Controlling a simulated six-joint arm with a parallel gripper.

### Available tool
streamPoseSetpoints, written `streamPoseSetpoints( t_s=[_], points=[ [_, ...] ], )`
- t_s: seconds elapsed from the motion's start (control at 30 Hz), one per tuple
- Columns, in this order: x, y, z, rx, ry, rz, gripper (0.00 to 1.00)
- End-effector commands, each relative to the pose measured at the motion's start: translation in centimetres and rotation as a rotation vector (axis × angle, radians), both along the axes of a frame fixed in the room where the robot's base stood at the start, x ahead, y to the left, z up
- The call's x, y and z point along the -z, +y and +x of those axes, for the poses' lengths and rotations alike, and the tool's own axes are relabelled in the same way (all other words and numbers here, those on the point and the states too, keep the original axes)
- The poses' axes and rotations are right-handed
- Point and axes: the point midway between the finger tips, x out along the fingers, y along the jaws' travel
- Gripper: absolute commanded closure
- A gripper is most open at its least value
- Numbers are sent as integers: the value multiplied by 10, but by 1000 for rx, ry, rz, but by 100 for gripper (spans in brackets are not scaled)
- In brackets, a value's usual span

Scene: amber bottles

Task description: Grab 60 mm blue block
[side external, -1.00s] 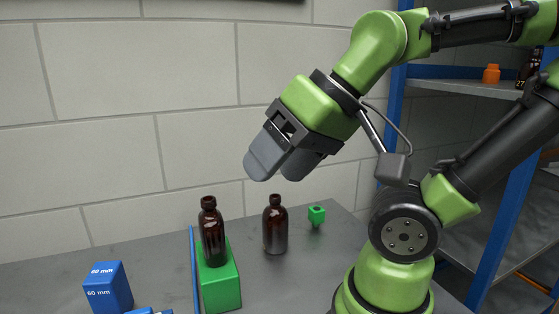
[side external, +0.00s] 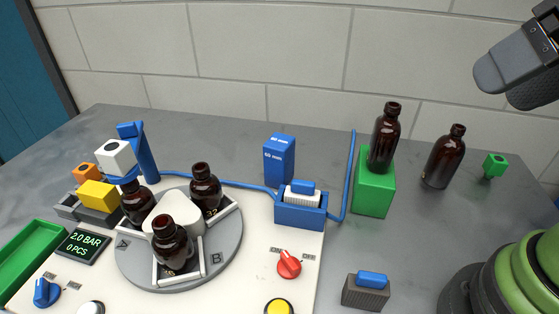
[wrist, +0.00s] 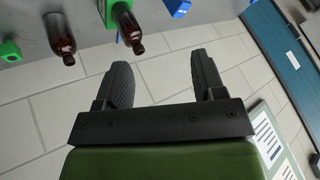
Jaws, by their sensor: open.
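The blue block (side external: 279,160) stands upright on the grey table at the back of the white machine plate, with "60 mm" printed on it. My gripper (side external: 515,82) is at the upper right of the side view, high above the table and well to the right of the block. It is partly cut off by the frame edge. In the wrist view my gripper (wrist: 162,64) shows two dark fingers spread apart with nothing between them. A blue piece (wrist: 178,8) shows at the wrist view's top edge, cut off; I cannot tell if it is the block.
A brown bottle (side external: 385,137) stands on a green block (side external: 374,188), right of a thin blue rod. Another bottle (side external: 445,157) and a small green piece (side external: 495,165) stand further right. A turntable (side external: 132,255) with several bottles is at left. A blue holder (side external: 300,213) sits just front-right of the block.

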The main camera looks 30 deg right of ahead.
Motion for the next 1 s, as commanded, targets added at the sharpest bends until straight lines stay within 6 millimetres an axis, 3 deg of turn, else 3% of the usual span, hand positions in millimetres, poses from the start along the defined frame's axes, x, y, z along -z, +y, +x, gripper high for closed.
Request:
streamPoseSetpoints(
  t_s=[0.33,0.47,0.77,0.87,1.0],
  points=[
    [0,0,0,0,0,0,37],
    [0,0,0,0,0,0,7],
    [-1,0,2,-5,1,-3,7],
    [-5,1,13,-36,11,-20,7],
    [-11,5,51,-137,32,-76,7]
  ],
)
